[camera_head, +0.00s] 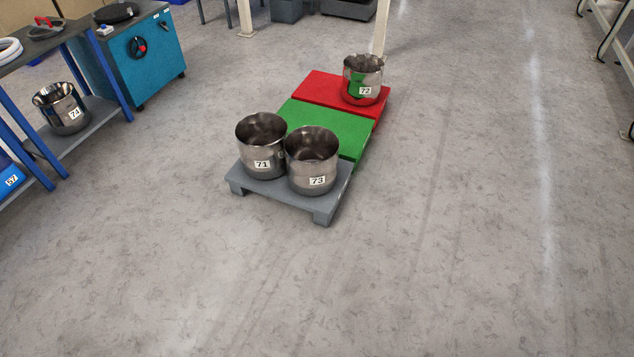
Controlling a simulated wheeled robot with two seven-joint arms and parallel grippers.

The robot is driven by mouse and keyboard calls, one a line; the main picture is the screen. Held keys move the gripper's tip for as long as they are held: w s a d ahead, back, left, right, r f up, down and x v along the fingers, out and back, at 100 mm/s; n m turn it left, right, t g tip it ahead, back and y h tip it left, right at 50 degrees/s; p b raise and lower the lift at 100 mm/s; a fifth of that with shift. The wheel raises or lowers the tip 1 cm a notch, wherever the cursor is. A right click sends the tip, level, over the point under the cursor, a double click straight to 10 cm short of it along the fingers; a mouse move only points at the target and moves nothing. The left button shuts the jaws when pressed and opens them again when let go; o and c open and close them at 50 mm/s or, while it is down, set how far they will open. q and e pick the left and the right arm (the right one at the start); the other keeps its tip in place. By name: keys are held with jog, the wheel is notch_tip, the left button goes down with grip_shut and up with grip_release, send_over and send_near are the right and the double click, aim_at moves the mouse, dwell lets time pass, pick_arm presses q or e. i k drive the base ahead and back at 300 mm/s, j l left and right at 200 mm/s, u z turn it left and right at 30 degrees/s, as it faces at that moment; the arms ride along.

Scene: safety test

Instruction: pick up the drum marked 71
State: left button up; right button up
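The drum marked 71 (262,150) is an open-topped, shiny metal drum with a white label on its front. It stands upright on the left part of a low grey platform (328,210). The drum marked 73 (312,165) stands close on its right on the same platform; I cannot tell whether the two touch. The inside of drum 71 looks empty from here. Neither of my grippers shows in the head view.
A green platform (335,120) and a red platform (315,88) lie behind the grey one; drum 72 (362,82) stands on the red. Drum 74 (62,110) sits on a shelf at left, near a blue cabinet (155,60). The floor in front and right is clear.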

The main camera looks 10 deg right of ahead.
aim_at(260, 136)
jog(key=i+j, duration=0.15)
jog(key=i, duration=0.35)
jog(key=i+j+z, duration=0.15)
jog(key=i, duration=0.4)
jog(key=i+j, duration=0.2)
jog(key=i, duration=0.3)
jog(key=i+j+z, duration=0.1)
jog(key=i, duration=0.45)
jog(key=j, duration=0.1)
